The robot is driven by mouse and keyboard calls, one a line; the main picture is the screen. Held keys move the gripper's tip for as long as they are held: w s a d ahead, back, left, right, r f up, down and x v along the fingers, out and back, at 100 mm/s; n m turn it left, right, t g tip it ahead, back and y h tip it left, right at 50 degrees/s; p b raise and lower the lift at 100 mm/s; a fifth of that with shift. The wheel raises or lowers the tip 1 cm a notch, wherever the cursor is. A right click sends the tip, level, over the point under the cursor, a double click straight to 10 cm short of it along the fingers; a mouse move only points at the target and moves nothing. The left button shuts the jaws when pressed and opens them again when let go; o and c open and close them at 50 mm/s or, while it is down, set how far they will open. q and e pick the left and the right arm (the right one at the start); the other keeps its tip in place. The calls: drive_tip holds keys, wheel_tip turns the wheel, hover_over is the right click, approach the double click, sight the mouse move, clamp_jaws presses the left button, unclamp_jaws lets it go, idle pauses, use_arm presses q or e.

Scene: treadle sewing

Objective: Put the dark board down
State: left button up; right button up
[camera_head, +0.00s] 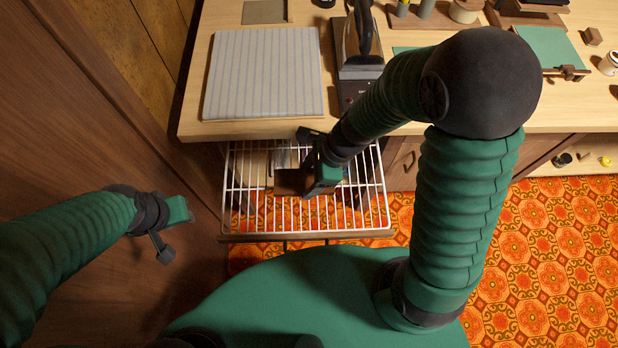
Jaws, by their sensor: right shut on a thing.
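The dark board (289,183) is a small dark brown piece over the white wire rack (362,208), which juts out below the table's front edge. My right gripper (304,178) is shut on the board at its right side. My gripper and arm hide part of the board. I cannot tell whether the board touches the wires. My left gripper (172,238) is at the left, in front of the brown wood panel, away from the rack.
A striped pad (264,75) lies on the light wooden table (200,122). A dark iron-like device (357,60) stands right of it. A green mat (553,45) and small items lie farther right. The rack's left half has bare wires. Orange patterned carpet (560,250) covers the floor.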

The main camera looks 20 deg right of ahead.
drive_tip(key=shift+r, duration=0.1)
drive_tip(key=shift+f+b, duration=0.45)
drive_tip(key=shift+f, duration=0.2)
drive_tip(key=o, duration=1.5)
drive_tip(key=shift+c, duration=0.2)
drive_tip(key=s+d+r+n+h+p, duration=0.1)
drive_tip(key=d+r+n+h+p, duration=0.1)
drive_tip(key=r+n, duration=0.4)
drive_tip(key=s+d+r+n+t+h+p, duration=0.1)
drive_tip(key=d+r+n+p, duration=0.4)
drive_tip(key=n, duration=1)
drive_tip(key=shift+s+d+r+h, duration=0.4)
drive_tip(key=shift+d+r+h, duration=0.25)
drive_tip(key=shift+r, duration=0.25)
